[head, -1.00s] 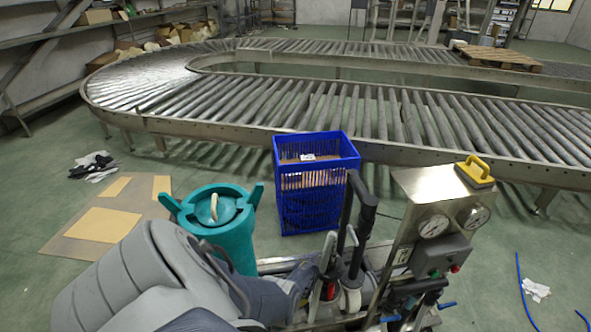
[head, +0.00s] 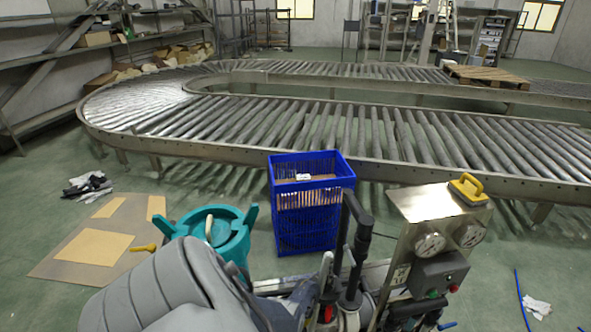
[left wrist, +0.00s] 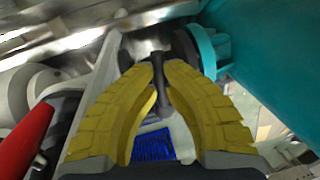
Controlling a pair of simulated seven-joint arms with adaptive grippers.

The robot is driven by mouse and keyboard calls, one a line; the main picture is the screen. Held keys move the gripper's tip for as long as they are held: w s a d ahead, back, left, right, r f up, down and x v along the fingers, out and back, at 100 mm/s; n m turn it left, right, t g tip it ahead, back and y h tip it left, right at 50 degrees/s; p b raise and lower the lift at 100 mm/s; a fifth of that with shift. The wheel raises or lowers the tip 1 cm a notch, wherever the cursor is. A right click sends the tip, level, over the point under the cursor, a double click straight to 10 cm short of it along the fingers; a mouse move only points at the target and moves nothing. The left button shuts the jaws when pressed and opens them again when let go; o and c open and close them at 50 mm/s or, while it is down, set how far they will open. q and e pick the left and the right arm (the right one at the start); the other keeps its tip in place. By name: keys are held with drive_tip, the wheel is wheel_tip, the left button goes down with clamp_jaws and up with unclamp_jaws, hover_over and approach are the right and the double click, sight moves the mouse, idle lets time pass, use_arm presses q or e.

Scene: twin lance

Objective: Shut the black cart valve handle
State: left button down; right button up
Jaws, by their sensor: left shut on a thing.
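In the left wrist view, the yellow fingers of my left gripper (left wrist: 160,66) are closed on a dark handle (left wrist: 161,92), which shows as a slim black bar between the fingertips. The handle's base is partly hidden behind the fingers. In the head view my grey left arm covers the lower middle, and the fingers cannot be made out there. The cart (head: 432,205) stands at lower right, with a metal panel, round gauges and upright black lance grips (head: 357,225). My right gripper is in neither view.
A teal container (head: 228,240) stands beside my left arm. A blue basket (head: 307,215) is behind the cart; it also shows in the wrist view (left wrist: 153,146). A roller conveyor (head: 400,170) crosses behind. Cardboard (head: 70,262) and a blue hose (head: 522,300) lie on the floor.

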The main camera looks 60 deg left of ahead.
use_arm(q)
drive_tip(key=c, duration=1.4)
unclamp_jaws()
drive_tip(key=shift+w+d+r, duration=0.1)
drive_tip(key=shift+w+r, duration=0.15)
drive_tip(key=shift+r, duration=0.3)
drive_tip(key=shift+w+d+r, duration=0.15)
drive_tip(key=shift+w+r, duration=0.1)
drive_tip(key=shift+r, duration=1.5)
drive_tip(key=shift+w+d+r, duration=0.2)
drive_tip(key=shift+w+r, duration=0.05)
drive_tip(key=shift+r, duration=1.5)
drive_tip(key=shift+w+d+r, duration=0.15)
drive_tip(key=shift+w+r, duration=0.1)
drive_tip(key=shift+r, duration=1.5)
